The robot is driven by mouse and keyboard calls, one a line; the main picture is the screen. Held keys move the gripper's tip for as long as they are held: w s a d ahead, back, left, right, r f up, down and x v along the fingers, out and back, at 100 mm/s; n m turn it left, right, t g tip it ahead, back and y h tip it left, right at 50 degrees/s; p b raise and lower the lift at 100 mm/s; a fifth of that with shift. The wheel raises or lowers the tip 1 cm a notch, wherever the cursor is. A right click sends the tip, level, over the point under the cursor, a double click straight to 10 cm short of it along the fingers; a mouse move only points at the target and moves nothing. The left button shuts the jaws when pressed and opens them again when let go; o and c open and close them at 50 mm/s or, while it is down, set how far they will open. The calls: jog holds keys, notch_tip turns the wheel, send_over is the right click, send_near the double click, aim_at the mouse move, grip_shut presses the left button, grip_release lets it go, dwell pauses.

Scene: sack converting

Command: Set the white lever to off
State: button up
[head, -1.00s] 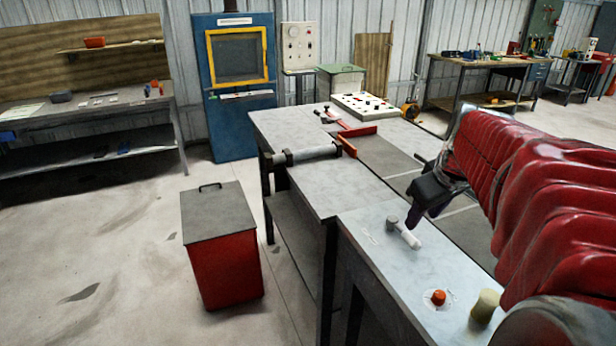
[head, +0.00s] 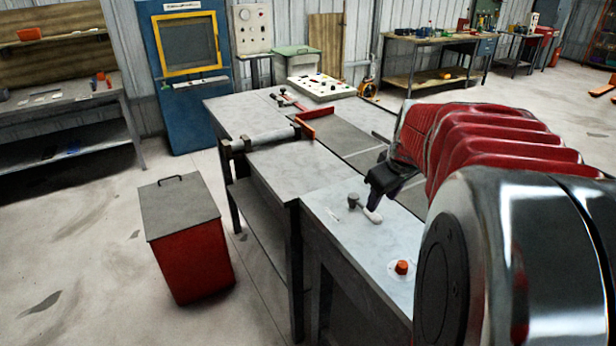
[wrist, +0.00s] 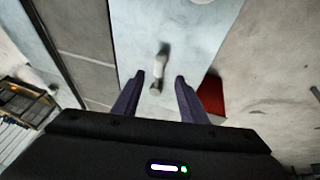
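The white lever (head: 371,214) stands on the pale top of the near bench, its white handle slanting toward the lower right from a grey pivot (head: 353,200). In the wrist view the lever (wrist: 161,60) appears between and just beyond my two fingertips. My gripper (wrist: 160,76) is open, with its two dark purple fingers apart on either side of the lever in that view. In the head view my gripper (head: 374,200) points down close to the handle; I cannot tell whether it touches. No off marking is readable.
An orange knob (head: 401,267) sits on the same bench top, nearer me. A red bin with a grey lid (head: 178,207) stands on the floor to the left. A roller (head: 275,137) and a red bracket (head: 305,122) lie farther along the bench.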

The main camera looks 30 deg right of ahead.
aim_at(374, 214)
jog(key=x, duration=0.8)
jog(key=shift+w+f, duration=0.1)
jog(key=shift+f, duration=0.15)
jog(key=shift+c, duration=0.4)
grip_shut()
